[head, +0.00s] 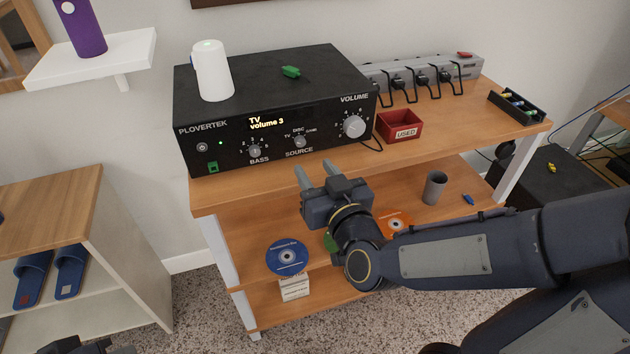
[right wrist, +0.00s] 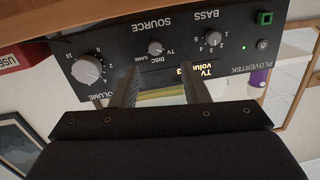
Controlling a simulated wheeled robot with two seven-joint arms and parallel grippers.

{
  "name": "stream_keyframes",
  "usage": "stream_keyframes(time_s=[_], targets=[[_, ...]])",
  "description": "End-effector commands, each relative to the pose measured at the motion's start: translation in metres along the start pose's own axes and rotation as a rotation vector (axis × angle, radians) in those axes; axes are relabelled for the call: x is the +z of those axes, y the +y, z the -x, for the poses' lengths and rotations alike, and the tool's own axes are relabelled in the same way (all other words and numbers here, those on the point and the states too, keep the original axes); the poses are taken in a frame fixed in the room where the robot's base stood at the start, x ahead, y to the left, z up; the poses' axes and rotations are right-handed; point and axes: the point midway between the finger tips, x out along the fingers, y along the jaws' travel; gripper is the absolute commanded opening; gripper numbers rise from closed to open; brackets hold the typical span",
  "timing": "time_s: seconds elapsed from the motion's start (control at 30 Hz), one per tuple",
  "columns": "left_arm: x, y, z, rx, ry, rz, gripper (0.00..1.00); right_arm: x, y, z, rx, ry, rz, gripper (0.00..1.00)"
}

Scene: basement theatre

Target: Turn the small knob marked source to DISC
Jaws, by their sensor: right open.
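The black Plovertek amplifier (head: 270,100) stands on the wooden shelf unit, and its display reads "TV volume 3". The small source knob (head: 300,141) is on its front, between the bass knob (head: 255,151) and the large volume knob (head: 354,126). TV, DISC and GAME are printed around it; its pointer is too small to read surely. My right gripper (head: 316,170) is open and empty, below and in front of the source knob, apart from it. The right wrist view shows the source knob (right wrist: 155,47) upside down, just beyond the fingertips. Part of my left gripper (head: 88,346) shows at the bottom left edge.
A white cup-like object (head: 212,72) and a green item (head: 291,71) sit on the amplifier. A red "USED" box (head: 400,127) and power strip (head: 430,72) stand to the right. A blue disc (head: 287,257) and grey cup (head: 434,188) are on the lower shelf.

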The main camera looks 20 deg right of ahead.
Motion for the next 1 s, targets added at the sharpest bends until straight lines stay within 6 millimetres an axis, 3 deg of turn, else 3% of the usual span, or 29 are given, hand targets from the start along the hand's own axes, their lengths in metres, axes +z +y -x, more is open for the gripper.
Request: stream_keyframes(time_s=[0.03, 0.23, 0.63, 1.0], targets=[[0.004, -0.004, -0.008, 0.0, 0.001, 0.0, 0.0, 0.009, 0.0, -0.001, 0.01, 0.019, 0.014, 0.41], [0.005, -0.005, -0.01, 0.0, 0.001, 0.0, 0.0, 0.005, 0.001, -0.013, 0.032, 0.053, 0.031, 0.41], [0.008, -0.007, -0.016, 0.0, 0.001, 0.0, 0.0, 0.001, 0.003, -0.071, 0.03, 0.053, 0.029, 0.41], [0.008, -0.007, -0.016, 0.0, 0.001, 0.0, 0.0, 0.0, 0.003, -0.08, 0.029, 0.052, 0.029, 0.41]])
